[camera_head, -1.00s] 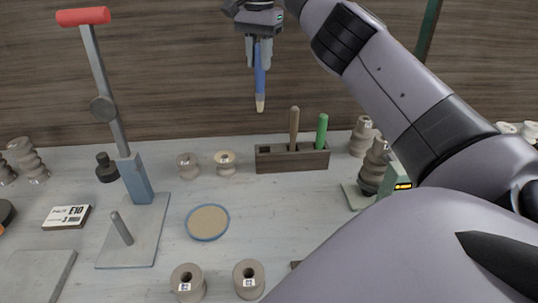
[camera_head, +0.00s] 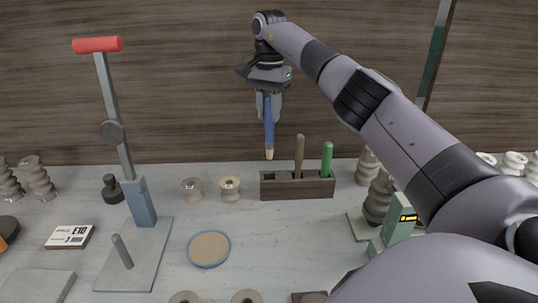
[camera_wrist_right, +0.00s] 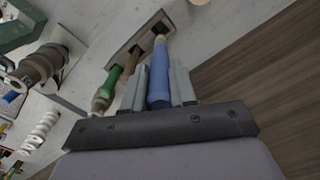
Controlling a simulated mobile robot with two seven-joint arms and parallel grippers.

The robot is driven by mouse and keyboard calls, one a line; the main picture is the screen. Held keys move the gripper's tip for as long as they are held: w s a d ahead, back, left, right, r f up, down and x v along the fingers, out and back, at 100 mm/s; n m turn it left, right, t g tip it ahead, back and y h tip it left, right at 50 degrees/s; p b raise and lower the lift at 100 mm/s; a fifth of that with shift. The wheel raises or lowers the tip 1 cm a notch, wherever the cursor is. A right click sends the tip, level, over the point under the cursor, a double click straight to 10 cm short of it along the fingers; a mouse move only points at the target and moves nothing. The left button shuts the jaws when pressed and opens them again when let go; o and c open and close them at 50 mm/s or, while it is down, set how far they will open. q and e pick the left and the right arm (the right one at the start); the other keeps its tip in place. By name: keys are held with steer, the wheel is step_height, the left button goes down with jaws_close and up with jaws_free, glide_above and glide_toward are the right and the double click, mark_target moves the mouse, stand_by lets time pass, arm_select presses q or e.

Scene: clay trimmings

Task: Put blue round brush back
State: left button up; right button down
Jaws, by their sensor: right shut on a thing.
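My right gripper (camera_head: 268,112) is shut on the blue round brush (camera_head: 269,130), which hangs nearly upright with its pale tip down. The tip is just above the left end of a dark wooden holder (camera_head: 312,190) in the head view. A brown handle (camera_head: 299,152) and a green handle (camera_head: 327,158) stand in the holder's other places; the left place looks empty. In the right wrist view the blue brush (camera_wrist_right: 159,82) sits between the two fingers and points at the holder (camera_wrist_right: 118,55). Whether the tip touches the holder cannot be told there. My left gripper is not in view.
A lever press (camera_head: 135,200) with a red handle stands at left. A round blue-rimmed dish (camera_head: 208,249) and small spools (camera_head: 229,189) lie left of the holder. Stacked clay pieces (camera_head: 378,200) and a green device (camera_head: 398,222) stand at right.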

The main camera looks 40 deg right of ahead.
mark_target(269, 153)
step_height(269, 153, down, 13)
steer(key=shift+r+p, duration=0.1)
steer(key=shift+p, duration=0.2)
steer(key=shift+f, duration=0.2)
steer(key=c, duration=0.9)
jaws_free()
steer(key=shift+r, duration=0.1)
step_height(269, 153, up, 12)
steer(key=shift+r+b, duration=0.1)
steer(key=shift+b, duration=0.2)
